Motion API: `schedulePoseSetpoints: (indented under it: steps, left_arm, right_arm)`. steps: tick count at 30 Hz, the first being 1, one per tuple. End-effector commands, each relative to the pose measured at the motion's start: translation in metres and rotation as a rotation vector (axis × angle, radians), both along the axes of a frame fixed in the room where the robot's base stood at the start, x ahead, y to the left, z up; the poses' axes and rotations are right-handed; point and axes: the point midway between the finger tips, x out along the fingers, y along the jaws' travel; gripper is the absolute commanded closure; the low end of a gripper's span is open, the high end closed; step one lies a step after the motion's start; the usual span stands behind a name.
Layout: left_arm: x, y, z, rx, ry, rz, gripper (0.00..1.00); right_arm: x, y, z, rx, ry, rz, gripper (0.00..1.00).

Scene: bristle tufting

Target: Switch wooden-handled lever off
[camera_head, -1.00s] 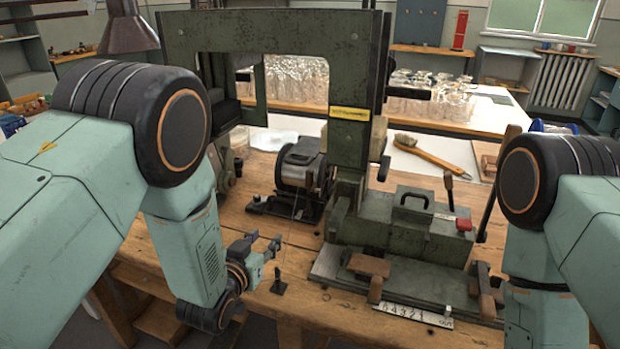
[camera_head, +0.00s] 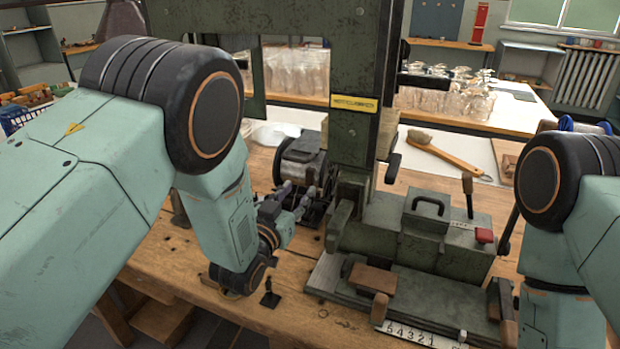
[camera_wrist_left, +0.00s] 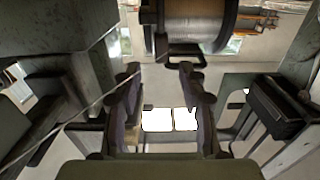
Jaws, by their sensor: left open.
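A longer dark lever rod (camera_head: 508,230) at the machine's right side is partly hidden by my right arm; I cannot tell which is meant. My left gripper (camera_head: 304,196) is open and empty, in front of the motor-like drum unit (camera_head: 300,155), left of the machine's column and well left of both levers. In the left wrist view its two fingers (camera_wrist_left: 168,100) are spread, with the drum (camera_wrist_left: 195,22) above. My right gripper is out of the picture.
A wooden block (camera_head: 372,278) lies in front. A brush (camera_head: 445,155) lies behind on a white sheet. Glassware (camera_head: 440,95) stands farther back. The bench's front left is mostly bare.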

Motion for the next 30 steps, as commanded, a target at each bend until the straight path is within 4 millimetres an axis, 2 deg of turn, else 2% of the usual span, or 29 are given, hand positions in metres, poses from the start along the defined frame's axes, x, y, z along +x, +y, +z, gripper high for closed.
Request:
schedulePoseSetpoints:
  steps: [9, 15, 26, 30]
  left_arm:
    - [0.042, -0.013, -0.001, -0.002, -0.002, 0.001, 0.58]
    - [0.06, -0.019, -0.001, 0.0, -0.001, 0.001, 0.58]
    - [0.068, -0.022, 0.0, 0.0, 0.001, 0.001, 0.58]
    - [0.068, -0.021, 0.0, 0.0, 0.001, 0.001, 0.68]
  right_arm:
    - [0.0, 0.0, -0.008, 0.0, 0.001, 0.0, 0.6]
    - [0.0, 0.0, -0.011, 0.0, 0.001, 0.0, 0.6]
    - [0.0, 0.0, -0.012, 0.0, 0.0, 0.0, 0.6]
    - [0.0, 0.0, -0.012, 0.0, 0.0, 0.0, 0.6]
